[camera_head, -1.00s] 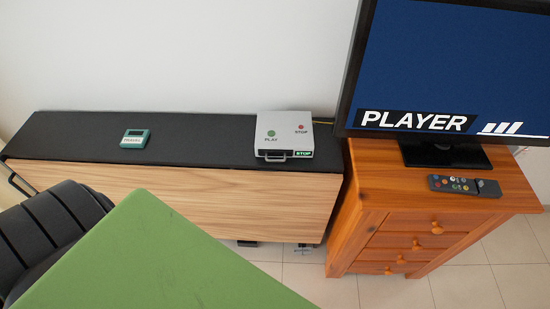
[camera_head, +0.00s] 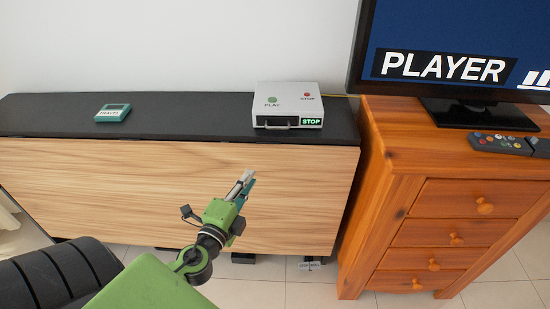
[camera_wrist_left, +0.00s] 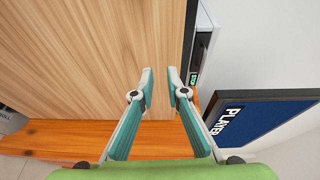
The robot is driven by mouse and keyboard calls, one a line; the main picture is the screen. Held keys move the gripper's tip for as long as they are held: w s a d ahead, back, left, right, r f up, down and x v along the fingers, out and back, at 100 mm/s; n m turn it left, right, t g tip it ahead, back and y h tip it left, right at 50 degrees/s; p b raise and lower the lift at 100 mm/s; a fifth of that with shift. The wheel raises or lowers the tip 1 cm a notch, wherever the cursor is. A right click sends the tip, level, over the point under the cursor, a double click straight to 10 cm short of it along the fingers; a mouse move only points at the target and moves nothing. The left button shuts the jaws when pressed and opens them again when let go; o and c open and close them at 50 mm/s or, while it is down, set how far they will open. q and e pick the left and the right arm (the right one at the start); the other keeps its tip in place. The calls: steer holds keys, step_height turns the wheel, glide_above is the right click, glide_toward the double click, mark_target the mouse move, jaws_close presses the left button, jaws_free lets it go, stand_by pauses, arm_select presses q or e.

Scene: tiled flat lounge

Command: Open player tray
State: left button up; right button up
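The player (camera_head: 287,97) is a light grey box on the black top of the wooden cabinet. It has a green PLAY button (camera_head: 272,100), a red STOP button (camera_head: 306,95) and a lit STOP display (camera_head: 311,121). A dark handle (camera_head: 280,122) is on its front, and the tray looks shut. My left gripper (camera_head: 246,181) is in front of the cabinet's wooden face, below the player and apart from it. In the left wrist view its fingers (camera_wrist_left: 161,82) are open and empty, with the player (camera_wrist_left: 205,44) at upper right. My right gripper is not in view.
A teal device (camera_head: 113,112) lies on the black cabinet top (camera_head: 190,115). At right, an orange wooden drawer unit (camera_head: 405,130) bears a television (camera_head: 460,45) reading PLAYER and a remote (camera_head: 503,143). A black chair (camera_head: 60,275) is at lower left.

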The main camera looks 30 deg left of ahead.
arm_select(q)
step_height(320, 180, up, 6)
steer(key=d+m+t+b, duration=0.2)
steer(key=d, duration=0.1)
steer(key=shift+h, duration=0.3)
steer(key=p+x, duration=0.1)
steer(key=x, duration=0.3)
steer(key=p+x, duration=0.1)
steer(key=x, duration=0.2)
steer(key=r+p+x, duration=0.1)
steer(key=x, duration=0.3)
steer(key=shift+w+a+r+p, duration=0.1)
steer(key=shift+w+a+p, duration=0.1)
steer(key=shift+a+p, duration=0.15)
steer(key=shift+w+a, duration=0.15)
steer(key=shift+w, duration=0.55)
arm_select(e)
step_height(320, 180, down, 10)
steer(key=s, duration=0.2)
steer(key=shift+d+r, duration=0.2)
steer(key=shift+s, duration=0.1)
